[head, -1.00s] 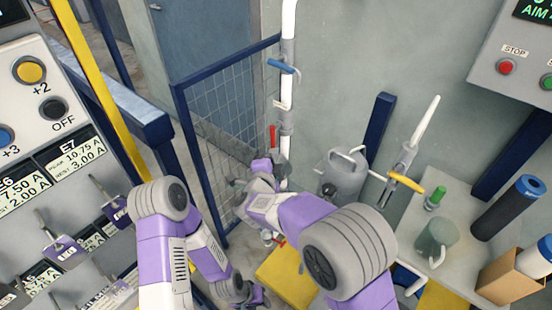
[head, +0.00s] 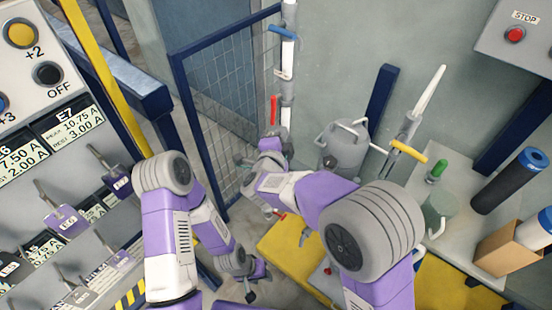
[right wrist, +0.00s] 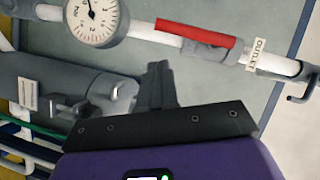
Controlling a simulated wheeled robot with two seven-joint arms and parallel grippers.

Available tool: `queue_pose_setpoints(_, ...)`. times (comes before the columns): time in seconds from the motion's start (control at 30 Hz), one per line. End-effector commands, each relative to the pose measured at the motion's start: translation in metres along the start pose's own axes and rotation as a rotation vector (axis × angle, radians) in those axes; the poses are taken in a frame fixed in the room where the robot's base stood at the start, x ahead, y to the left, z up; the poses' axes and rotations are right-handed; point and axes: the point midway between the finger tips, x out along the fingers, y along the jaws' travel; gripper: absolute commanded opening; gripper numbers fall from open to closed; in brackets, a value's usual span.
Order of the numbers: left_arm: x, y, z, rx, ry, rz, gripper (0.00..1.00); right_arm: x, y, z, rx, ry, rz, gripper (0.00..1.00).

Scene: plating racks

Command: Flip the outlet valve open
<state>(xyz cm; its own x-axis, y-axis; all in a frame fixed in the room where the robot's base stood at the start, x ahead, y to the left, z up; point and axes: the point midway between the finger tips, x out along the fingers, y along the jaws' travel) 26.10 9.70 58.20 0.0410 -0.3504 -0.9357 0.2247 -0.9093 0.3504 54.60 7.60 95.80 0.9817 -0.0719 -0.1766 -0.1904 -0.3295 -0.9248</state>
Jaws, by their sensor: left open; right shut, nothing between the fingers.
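The outlet valve has a red lever (right wrist: 198,38) on a white pipe, beside a tag reading OUTLET (right wrist: 257,55). The lever lies nearly along the pipe, slightly slanted. In the head view the red lever (head: 273,110) stands upright beside the vertical pipe. My right gripper (right wrist: 156,82) is shut and empty, with its fingertips just short of the pipe and apart from the lever. In the head view my right gripper (head: 262,158) is below the lever, its tips partly hidden among the fittings. My left gripper (head: 250,284) is open and empty, low in the picture.
A round gauge (right wrist: 95,18) sits on the same pipe. A blue lever (head: 281,32) is higher up the pipe. A mesh fence (head: 225,100) stands left of the pipe.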

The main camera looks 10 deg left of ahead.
Motion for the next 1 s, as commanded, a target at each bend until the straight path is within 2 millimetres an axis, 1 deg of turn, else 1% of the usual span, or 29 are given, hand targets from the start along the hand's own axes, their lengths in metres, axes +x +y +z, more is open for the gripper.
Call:
queue_pose_setpoints(0.03, 0.001, 0.000, 0.000, 0.000, -0.001, 0.000, 0.43, -0.012, 0.002, 0.000, -0.002, -0.008, -0.001, 0.00)
queue_pose_setpoints(0.1, -0.004, 0.002, 0.001, 0.000, -0.001, 0.000, 0.43, -0.030, 0.003, 0.001, -0.002, -0.008, -0.001, 0.00)
queue_pose_setpoints(0.2, -0.008, 0.003, 0.000, 0.000, 0.000, 0.000, 0.43, -0.053, 0.006, 0.001, -0.002, -0.008, -0.003, 0.00)
queue_pose_setpoints(0.3, -0.011, 0.004, 0.000, 0.000, 0.000, 0.000, 0.43, -0.072, 0.009, 0.002, -0.002, -0.007, -0.003, 0.00)
queue_pose_setpoints(0.43, -0.013, 0.005, 0.001, 0.000, 0.000, 0.000, 0.43, -0.090, 0.013, 0.002, 0.000, -0.005, -0.003, 0.00)
queue_pose_setpoints(0.6, -0.013, 0.005, 0.001, 0.000, 0.000, 0.000, 0.43, -0.100, 0.015, 0.002, 0.000, -0.004, -0.003, 0.00)
queue_pose_setpoints(1.0, -0.013, 0.005, 0.001, 0.000, 0.000, 0.000, 0.43, -0.101, 0.015, 0.002, 0.001, -0.003, -0.003, 0.00)
